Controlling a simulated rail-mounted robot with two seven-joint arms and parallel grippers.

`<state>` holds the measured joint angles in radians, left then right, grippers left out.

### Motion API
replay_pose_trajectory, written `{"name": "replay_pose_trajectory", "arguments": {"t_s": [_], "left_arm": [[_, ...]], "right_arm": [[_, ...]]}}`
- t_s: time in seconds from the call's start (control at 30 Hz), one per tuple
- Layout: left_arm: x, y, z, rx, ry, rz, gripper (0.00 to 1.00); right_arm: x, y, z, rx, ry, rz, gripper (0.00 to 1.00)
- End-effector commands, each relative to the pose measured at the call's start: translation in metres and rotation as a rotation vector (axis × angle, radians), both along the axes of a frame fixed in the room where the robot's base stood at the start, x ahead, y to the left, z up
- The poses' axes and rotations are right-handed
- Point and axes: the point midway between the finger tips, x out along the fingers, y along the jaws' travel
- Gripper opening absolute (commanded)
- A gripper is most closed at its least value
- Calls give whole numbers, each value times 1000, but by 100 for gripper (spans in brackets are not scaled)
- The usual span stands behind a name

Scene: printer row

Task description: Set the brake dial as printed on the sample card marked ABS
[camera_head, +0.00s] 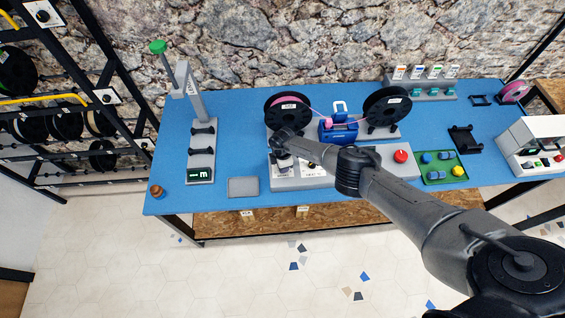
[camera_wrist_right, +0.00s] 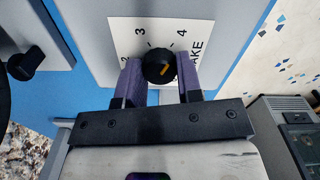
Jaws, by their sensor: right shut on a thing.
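The brake dial (camera_wrist_right: 157,55) is a black round knob with an orange pointer mark. It sits on a white plate (camera_wrist_right: 125,32) printed with 2, 3, 4 and partly hidden lettering ending in "AKE". My right gripper (camera_wrist_right: 160,82) is shut on the knob, one purple finger on each side. The mark is near the knob's centre; which number it points to is hard to tell. In the head view my right gripper (camera_head: 284,158) covers the dial. Several small sample cards (camera_head: 417,73) stand in a grey rack at the back; their print is too small to read. My left gripper is out of view.
A second black knob (camera_wrist_right: 27,64) is at the left in the wrist view. Two black spools (camera_head: 287,112) and a blue device (camera_head: 338,128) stand behind the panel. A red button (camera_head: 401,156) and a green tray (camera_head: 431,181) lie to the right. The blue table (camera_head: 235,125) has free room at left.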

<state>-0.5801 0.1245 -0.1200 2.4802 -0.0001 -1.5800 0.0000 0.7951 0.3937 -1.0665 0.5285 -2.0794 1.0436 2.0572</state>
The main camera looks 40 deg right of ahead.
Motion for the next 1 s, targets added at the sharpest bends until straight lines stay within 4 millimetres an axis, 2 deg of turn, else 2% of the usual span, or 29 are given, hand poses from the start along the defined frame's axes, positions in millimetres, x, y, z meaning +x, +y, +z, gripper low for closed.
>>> {"name": "replay_pose_trajectory", "arguments": {"t_s": [0.3, 0.8, 0.83, 1.0], "left_arm": [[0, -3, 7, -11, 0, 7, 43], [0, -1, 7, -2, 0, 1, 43], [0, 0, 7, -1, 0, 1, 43], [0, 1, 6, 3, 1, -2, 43]], "right_arm": [[1, 1, 1, 1, 0, -90, 9], [1, 1, 1, 1, 0, -103, 9], [1, 1, 1, 1, 0, -103, 35], [0, 0, 0, 1, 0, -103, 51]]}}
